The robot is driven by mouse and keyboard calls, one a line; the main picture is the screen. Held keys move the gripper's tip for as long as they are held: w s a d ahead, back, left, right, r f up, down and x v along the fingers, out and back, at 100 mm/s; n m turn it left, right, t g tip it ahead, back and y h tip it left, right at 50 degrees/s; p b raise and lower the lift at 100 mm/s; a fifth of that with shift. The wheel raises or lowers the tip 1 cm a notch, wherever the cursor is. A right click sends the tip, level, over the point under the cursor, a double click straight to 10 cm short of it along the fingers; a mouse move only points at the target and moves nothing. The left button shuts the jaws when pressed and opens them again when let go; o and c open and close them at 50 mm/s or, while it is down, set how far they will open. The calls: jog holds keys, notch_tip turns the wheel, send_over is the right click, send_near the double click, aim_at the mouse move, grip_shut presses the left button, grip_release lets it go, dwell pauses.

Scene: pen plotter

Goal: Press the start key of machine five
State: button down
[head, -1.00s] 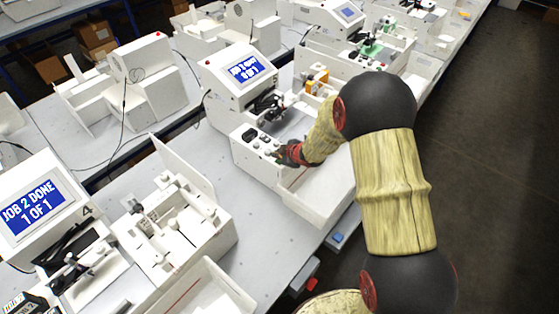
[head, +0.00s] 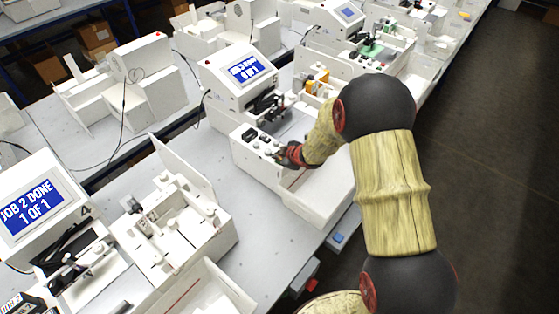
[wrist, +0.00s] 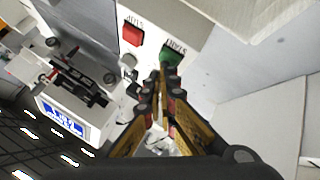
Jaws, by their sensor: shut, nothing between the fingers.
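The machine in the middle of the head view (head: 222,98) has a tilted blue screen (head: 245,69) whose text is too small to read surely. In the wrist view, a green key labelled START (wrist: 171,55) sits on the white panel, to the right of a red key labelled STOP (wrist: 132,35). My gripper (wrist: 161,82) is shut and empty, its tips right by the green key, partly covering it. I cannot tell whether they touch. My gripper also shows at the panel in the head view (head: 282,154).
A white open tray (head: 325,195) juts out at the front of the middle machine, below my wrist. Machine four's screen (head: 38,208) reads JOB 2 DONE, 1 OF 1. More machines stand behind. The dark floor at right (head: 495,180) is clear.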

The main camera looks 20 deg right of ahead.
jog(key=shift+f, duration=0.25)
dwell(0.4)
jog(key=shift+r+p, duration=0.7)
jog(key=shift+r, duration=0.2)
notch_tip(320, 180, up, 5)
jog(key=p, duration=0.4)
jog(key=shift+p, duration=0.3)
jog(key=shift+f, duration=0.1)
dwell(0.3)
